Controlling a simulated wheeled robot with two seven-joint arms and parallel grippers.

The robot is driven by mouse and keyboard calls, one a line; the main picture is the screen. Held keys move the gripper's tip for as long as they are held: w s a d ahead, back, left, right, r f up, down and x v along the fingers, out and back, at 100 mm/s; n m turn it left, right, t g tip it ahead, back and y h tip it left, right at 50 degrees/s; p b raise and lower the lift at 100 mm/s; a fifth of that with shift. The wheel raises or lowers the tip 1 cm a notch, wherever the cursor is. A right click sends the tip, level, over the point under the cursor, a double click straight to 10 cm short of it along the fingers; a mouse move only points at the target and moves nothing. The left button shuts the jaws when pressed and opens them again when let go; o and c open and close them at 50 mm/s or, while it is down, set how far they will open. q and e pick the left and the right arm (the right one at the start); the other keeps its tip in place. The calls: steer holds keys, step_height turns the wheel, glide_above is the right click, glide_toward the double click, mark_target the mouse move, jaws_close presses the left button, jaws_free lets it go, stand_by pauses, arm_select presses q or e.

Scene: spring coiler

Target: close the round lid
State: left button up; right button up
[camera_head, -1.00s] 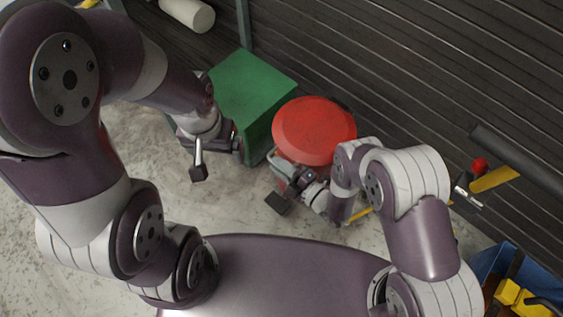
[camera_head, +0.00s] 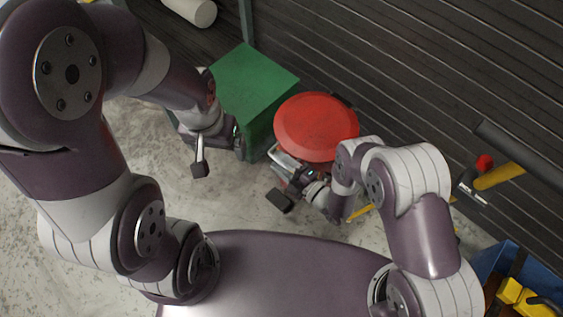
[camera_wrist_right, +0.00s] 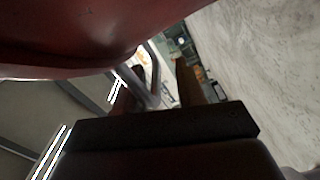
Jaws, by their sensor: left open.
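The round red lid (camera_head: 316,124) is in the middle of the head view, beside the green box. I cannot tell whether it lies fully flat. What is under it is mostly hidden by the lid and my right arm. My right gripper (camera_head: 281,178) is at the lid's lower left edge; whether it touches the lid or grips anything is unclear. In the right wrist view, a dark red surface (camera_wrist_right: 75,35), likely the lid's, fills the upper left close above a black finger. My left gripper (camera_head: 219,158) is open and empty, left of the lid, by the green box's near side.
The green box (camera_head: 250,80) stands directly left of the lid. A dark slatted wall (camera_head: 420,70) runs behind it. A blue bin (camera_head: 535,265) with yellow items is at the lower right, and a yellow-handled thing (camera_head: 500,177) is at the right. Bare concrete lies between my grippers.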

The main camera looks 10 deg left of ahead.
steer(key=p+v, duration=0.2)
steer(key=v, duration=1)
steer(key=shift+s+d+p, duration=0.25)
steer(key=shift+p, duration=0.1)
